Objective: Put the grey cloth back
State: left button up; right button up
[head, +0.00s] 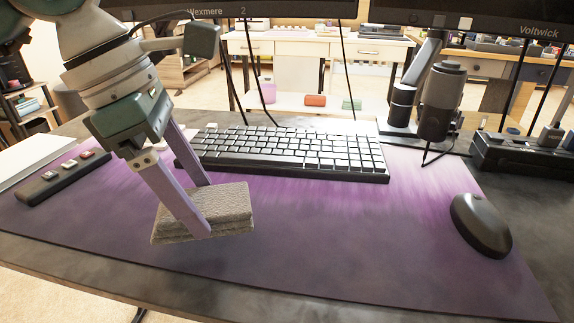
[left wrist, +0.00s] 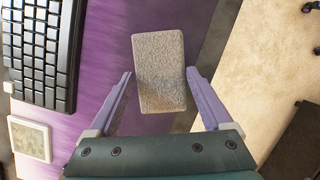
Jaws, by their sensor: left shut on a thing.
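The grey cloth (head: 232,203), a folded, thick rectangular pad with a rough texture, is between the fingers of my left gripper (head: 207,208). In the left wrist view the cloth (left wrist: 159,72) lies between the two purple-grey fingertips of the left gripper (left wrist: 159,73), which press on its long sides. It is over the front left part of the purple desk mat (head: 330,245). I cannot tell whether its underside touches the mat or is a little above it. My right gripper is not in view.
A black keyboard (head: 285,152) lies behind the cloth, and a black mouse (head: 481,225) lies at the right. A dark bar with buttons (head: 62,178) is at the left. A microphone (head: 440,100) stands behind. The mat's front middle is clear.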

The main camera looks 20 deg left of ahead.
pick_arm(q)
notch_tip(320, 180, down, 4)
jog(key=shift+r+b, duration=0.1)
jog(key=shift+b, duration=0.35)
jog(key=o, duration=1)
